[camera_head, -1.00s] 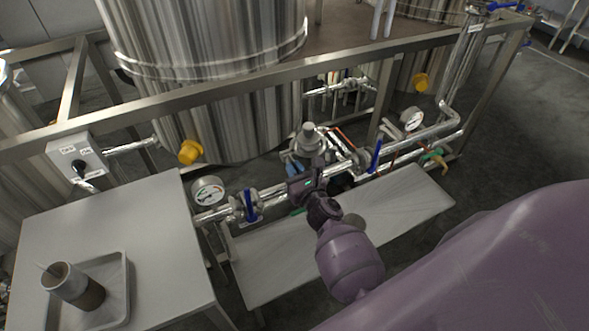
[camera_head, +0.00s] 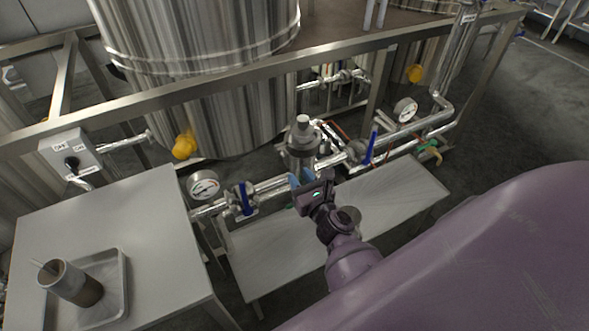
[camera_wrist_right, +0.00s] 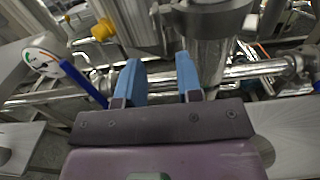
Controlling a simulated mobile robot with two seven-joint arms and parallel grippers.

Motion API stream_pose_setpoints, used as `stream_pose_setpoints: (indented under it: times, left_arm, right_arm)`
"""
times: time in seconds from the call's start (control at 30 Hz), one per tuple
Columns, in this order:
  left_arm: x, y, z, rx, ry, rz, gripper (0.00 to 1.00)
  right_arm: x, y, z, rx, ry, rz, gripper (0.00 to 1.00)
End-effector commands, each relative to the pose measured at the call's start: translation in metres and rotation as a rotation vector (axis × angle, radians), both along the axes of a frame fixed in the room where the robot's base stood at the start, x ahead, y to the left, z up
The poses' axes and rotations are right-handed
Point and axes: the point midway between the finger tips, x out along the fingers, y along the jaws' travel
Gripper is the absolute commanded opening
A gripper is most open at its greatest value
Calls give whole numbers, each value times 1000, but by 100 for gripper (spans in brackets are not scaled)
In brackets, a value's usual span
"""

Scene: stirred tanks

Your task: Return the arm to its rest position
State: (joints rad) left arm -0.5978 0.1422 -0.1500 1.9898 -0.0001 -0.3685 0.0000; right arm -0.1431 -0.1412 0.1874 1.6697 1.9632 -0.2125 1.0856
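My right gripper (camera_head: 301,178) is in front of the pipe run, above the low bench. In the right wrist view its two blue fingers (camera_wrist_right: 158,68) stand apart with nothing between them, so it is open and empty. A vertical metal pipe fitting (camera_head: 303,142) is just beyond the fingers; it also shows in the wrist view (camera_wrist_right: 207,45). A blue valve handle (camera_head: 370,145) is to the right of the gripper, and another blue handle (camera_head: 246,198) is to its left. My left gripper is not in view.
A low metal bench (camera_head: 405,195) lies below the pipes. A side table (camera_head: 150,235) at left holds a tray (camera_head: 122,285) with a brown cup (camera_head: 78,285). A frame rail (camera_head: 240,85) crosses before the tanks. Pressure gauges (camera_head: 203,184) sit along the pipes.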

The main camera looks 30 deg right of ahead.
Motion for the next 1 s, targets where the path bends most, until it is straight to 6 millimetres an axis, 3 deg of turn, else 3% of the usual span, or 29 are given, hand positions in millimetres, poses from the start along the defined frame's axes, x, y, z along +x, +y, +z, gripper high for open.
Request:
stream_pose_setpoints:
  times: [0.2,0.77,0.87,1.0]
  left_arm:
    - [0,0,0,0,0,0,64]
    - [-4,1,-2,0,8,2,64]
    - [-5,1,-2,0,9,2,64]
    - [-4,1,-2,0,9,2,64]
  right_arm:
    - [-11,1,0,-1,0,1,33]
    - [-11,1,0,-12,1,1,33]
    - [-11,1,0,-65,3,3,33]
    - [-10,5,1,-327,25,28,33]
